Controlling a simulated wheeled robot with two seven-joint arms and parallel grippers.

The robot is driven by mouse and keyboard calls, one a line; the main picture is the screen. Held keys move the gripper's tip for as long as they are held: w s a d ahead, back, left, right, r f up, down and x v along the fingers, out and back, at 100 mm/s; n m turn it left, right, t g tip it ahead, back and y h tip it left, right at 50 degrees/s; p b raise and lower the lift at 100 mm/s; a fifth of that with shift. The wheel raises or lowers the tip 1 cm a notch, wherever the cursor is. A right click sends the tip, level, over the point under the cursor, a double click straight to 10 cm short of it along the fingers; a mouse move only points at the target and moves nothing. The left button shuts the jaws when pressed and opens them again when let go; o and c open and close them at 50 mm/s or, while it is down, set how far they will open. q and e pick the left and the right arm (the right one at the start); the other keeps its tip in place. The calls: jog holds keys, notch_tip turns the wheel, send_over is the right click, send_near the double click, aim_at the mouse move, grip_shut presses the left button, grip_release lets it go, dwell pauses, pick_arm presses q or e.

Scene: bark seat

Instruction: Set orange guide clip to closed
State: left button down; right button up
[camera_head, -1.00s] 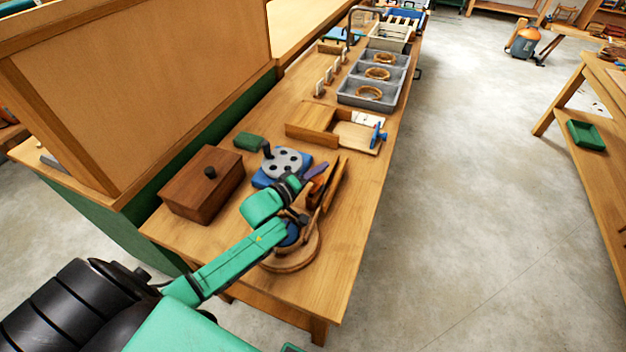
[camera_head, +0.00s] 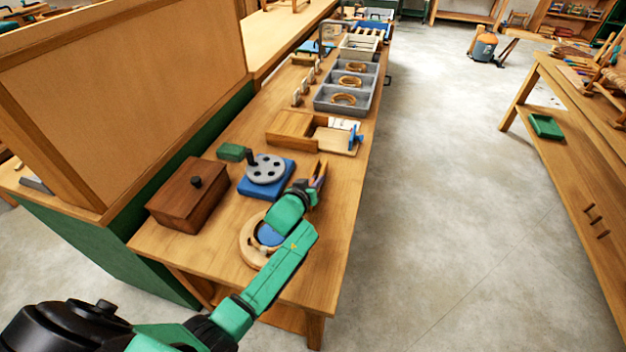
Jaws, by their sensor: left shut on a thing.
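My left gripper (camera_head: 309,192) reaches in from the lower left, over the right part of the near workbench. It is shut on a small orange-brown piece (camera_head: 320,172) that looks like the orange guide clip. The gripper and wrist hide much of the clip, so I cannot tell how far it is closed. A round wooden ring with a blue centre (camera_head: 250,242) lies on the bench, partly under my left forearm. My right gripper is not in view.
A brown lidded box (camera_head: 187,196) and a blue base with a grey disc (camera_head: 266,175) stand left of the gripper. Farther back are a wooden tray (camera_head: 291,128) and a grey tray with rings (camera_head: 329,98). The bench's right edge is close to the gripper.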

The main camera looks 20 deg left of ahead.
pick_arm(q)
jog(key=shift+d+f+m+y+b, duration=0.25)
jog(key=shift+f+m+y+b, duration=0.2)
jog(key=shift+m, duration=0.15)
jog(key=c, duration=0.9)
grip_release()
jog(key=shift+s+r, duration=0.25)
jog(key=shift+s, duration=0.25)
jog(key=v, duration=1.3)
jog(key=shift+s+r+p, duration=0.1)
jog(key=shift+s+p, duration=0.05)
jog(key=shift+p, duration=0.2)
